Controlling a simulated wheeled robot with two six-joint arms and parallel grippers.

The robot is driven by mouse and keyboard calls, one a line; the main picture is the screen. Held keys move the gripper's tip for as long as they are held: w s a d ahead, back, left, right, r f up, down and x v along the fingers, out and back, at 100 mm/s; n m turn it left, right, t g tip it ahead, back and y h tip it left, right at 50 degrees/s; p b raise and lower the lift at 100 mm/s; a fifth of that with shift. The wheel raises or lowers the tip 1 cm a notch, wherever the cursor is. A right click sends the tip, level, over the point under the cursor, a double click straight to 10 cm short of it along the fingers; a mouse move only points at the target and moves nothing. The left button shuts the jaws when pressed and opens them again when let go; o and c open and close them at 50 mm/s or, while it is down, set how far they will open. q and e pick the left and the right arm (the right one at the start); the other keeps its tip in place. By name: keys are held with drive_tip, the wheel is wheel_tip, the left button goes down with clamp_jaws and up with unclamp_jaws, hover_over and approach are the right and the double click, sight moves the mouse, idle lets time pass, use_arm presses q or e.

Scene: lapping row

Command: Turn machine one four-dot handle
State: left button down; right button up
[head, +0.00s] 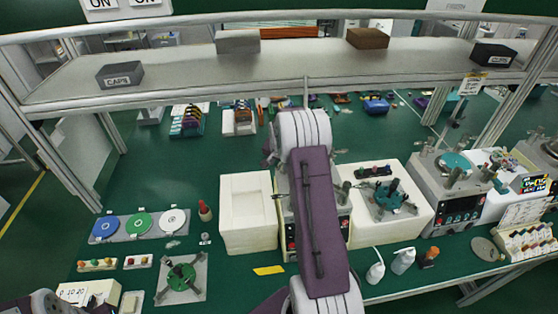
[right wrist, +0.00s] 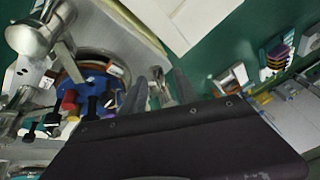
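My right arm reaches up the middle of the head view and hides most of a bench machine (head: 345,222), whose front controls show on both sides of it. In the right wrist view my right gripper (right wrist: 163,86) shows two grey fingers set apart, with a small metal part (right wrist: 158,97) visible between them. I cannot tell whether they touch it. Left of the fingers is a round machine top with a blue plate (right wrist: 98,88) and a large grey knob (right wrist: 35,37). I cannot make out four dots on any handle. My left gripper is out of view.
A second machine (head: 446,205) stands at the right. A white open tray (head: 248,212) and a cream tray (head: 416,213) flank the middle. A shelf (head: 200,74) spans above. Bottles (head: 403,260) stand at the front edge. Green bench shows at left.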

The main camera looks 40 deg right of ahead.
drive_tip(key=shift+d+f, duration=0.15)
drive_tip(key=shift+f, duration=0.15)
drive_tip(key=shift+r, duration=0.1)
drive_tip(key=shift+c, duration=0.4)
clamp_jaws()
idle(0.8)
